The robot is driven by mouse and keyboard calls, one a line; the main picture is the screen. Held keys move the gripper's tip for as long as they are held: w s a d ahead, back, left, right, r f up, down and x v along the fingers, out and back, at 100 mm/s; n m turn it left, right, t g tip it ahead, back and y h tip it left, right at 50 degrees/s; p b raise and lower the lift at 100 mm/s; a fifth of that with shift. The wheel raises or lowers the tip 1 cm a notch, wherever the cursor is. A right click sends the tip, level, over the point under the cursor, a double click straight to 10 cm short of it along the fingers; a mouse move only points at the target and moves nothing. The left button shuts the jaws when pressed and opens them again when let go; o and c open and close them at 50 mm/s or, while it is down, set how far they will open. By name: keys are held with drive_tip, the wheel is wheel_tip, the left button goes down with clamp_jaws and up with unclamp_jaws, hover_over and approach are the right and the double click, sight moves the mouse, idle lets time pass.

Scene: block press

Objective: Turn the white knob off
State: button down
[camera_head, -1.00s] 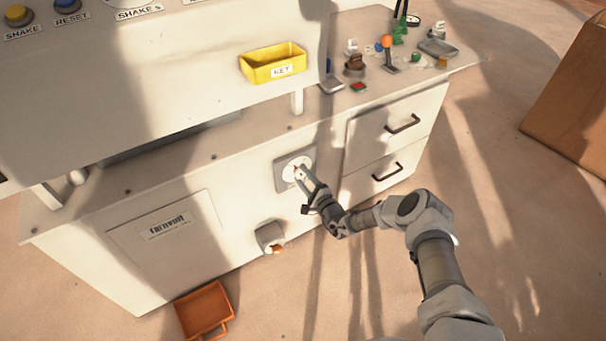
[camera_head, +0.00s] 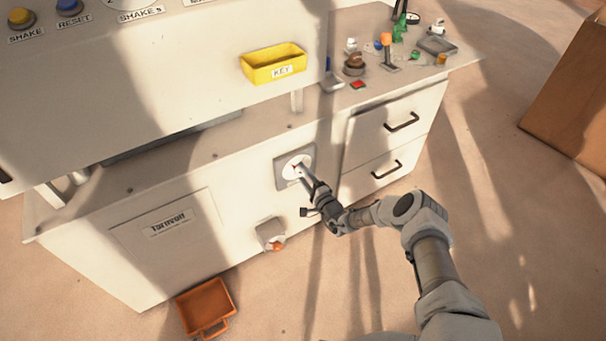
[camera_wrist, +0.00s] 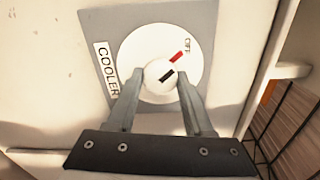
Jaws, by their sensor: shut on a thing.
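The white knob (camera_wrist: 153,77) sits at the centre of a round white dial (camera_wrist: 150,45) on a grey plate labelled COOLER. A black mark on the knob and a red mark beyond it line up toward the upper right, close to the word OFF. My gripper (camera_wrist: 158,88) is shut on the knob, with one finger on each side of it. In the head view, the dial (camera_head: 291,170) is on the front of the white cabinet and my gripper (camera_head: 302,172) reaches it from the lower right. The hand hides part of the dial there.
A grey block with an orange knob (camera_head: 276,244) sticks out below the dial. Two drawers with dark handles (camera_head: 402,122) are to its right. A yellow KEY tray (camera_head: 272,63) is above, and an orange bin (camera_head: 205,306) lies on the floor.

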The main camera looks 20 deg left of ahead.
drive_tip(key=shift+c, duration=1.5)
unclamp_jaws()
drive_tip(key=shift+d, duration=0.1)
drive_tip(key=p+v, duration=0.5)
drive_tip(key=v, duration=1.2)
drive_tip(key=shift+s, duration=0.25)
